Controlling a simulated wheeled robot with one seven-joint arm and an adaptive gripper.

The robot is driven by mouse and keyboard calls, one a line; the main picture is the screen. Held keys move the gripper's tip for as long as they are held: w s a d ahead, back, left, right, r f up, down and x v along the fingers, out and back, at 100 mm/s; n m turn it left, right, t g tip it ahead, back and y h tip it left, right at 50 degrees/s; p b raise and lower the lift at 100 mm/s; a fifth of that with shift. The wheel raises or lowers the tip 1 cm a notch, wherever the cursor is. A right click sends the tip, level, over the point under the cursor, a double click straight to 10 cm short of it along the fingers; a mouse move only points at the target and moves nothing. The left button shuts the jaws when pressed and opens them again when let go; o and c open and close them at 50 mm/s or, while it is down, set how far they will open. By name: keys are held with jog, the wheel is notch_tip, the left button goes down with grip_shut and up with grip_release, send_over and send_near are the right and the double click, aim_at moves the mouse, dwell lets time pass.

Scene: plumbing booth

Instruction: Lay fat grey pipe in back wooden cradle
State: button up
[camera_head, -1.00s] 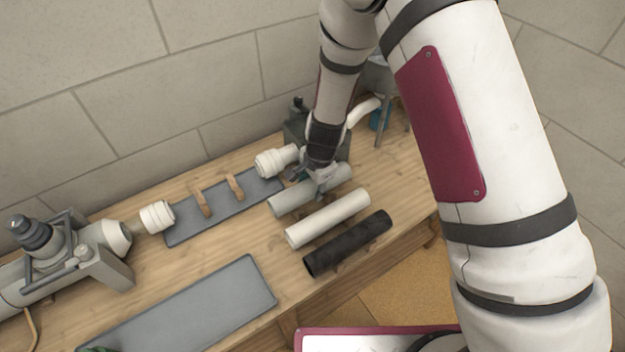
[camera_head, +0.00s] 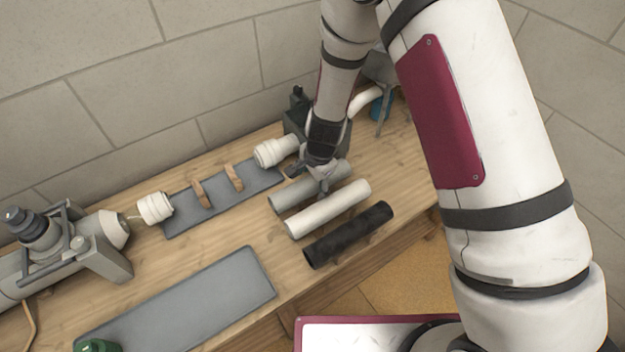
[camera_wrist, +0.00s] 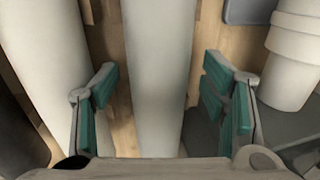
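The fat grey pipe (camera_head: 290,197) lies on the bench, the rearmost of three parallel pipes. My gripper (camera_head: 323,183) is over its right half, pointing down. In the wrist view, the grey pipe (camera_wrist: 158,60) runs between the teal-padded fingers of my open gripper (camera_wrist: 160,95). A gap shows on both sides, so neither pad visibly presses on it. The back wooden cradle (camera_head: 233,177) is a pair of upright wooden supports on a narrow grey plate (camera_head: 220,206), left of the pipe. It holds nothing.
A white pipe (camera_head: 330,208) and a black pipe (camera_head: 350,235) lie in front of the grey one. White fittings (camera_head: 276,151) (camera_head: 155,208) stand at both ends of the narrow plate. A machine (camera_head: 70,250) stands at left.

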notch_tip(320, 180, up, 12)
jog(key=s+d, duration=0.1)
jog(key=s, duration=0.1)
jog(key=shift+d, duration=0.2)
dwell(0.3)
jog(key=shift+f, duration=0.1)
dwell(0.4)
